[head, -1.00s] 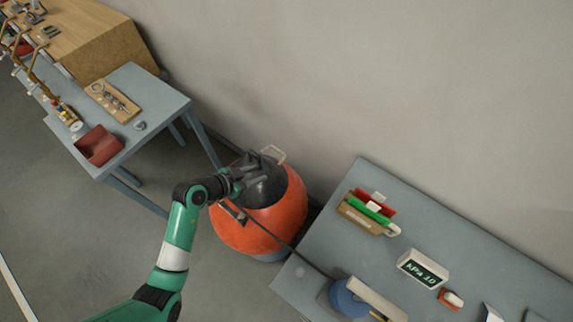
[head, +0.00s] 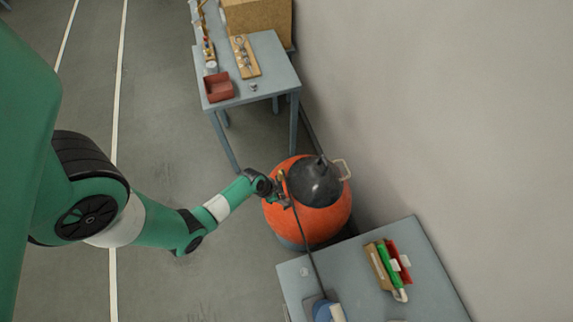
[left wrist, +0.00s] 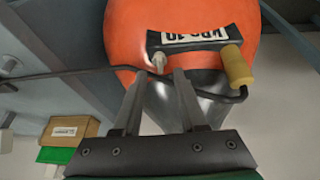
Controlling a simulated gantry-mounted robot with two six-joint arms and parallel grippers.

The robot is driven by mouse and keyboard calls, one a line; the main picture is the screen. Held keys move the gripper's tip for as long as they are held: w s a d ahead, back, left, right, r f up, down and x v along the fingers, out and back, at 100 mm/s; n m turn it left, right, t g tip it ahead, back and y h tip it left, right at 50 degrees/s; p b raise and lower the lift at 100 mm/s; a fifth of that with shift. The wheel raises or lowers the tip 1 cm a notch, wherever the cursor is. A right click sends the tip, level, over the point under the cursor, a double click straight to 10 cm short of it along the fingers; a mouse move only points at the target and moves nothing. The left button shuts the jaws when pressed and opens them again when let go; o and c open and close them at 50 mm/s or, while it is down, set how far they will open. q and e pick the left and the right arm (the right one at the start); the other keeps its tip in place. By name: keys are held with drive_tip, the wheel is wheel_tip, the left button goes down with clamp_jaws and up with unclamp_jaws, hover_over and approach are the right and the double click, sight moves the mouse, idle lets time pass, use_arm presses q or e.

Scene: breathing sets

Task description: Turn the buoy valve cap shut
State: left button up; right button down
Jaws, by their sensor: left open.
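The orange buoy (head: 325,222) with a black top (head: 315,182) stands on the floor between two tables. My left gripper (head: 284,190) is at the buoy's left side, by its fittings. In the left wrist view the buoy (left wrist: 125,40) carries a black labelled plate (left wrist: 165,41). A small pale knob (left wrist: 158,62), perhaps the valve cap, sits just beyond and between my open fingertips (left wrist: 160,76). I cannot tell if they touch it. A brass-coloured cylinder (left wrist: 237,67) is to the right, at the dark hose. The gripper holds nothing. My right gripper is not in view.
A dark hose (head: 312,250) runs from the buoy to the near table (head: 355,285), which holds red and green items (head: 388,262). The far table (head: 270,75) bears a red bin (head: 219,87) and a tool board (head: 245,57). The wall is close on the right.

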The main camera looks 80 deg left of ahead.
sight(287, 200)
use_arm(q)
drive_tip(key=b+x, duration=0.1)
drive_tip(key=x, duration=0.3)
drive_tip(key=shift+w+f, duration=0.1)
drive_tip(key=shift+f, duration=0.05)
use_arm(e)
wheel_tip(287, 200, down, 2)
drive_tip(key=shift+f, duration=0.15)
use_arm(q)
clamp_jaws()
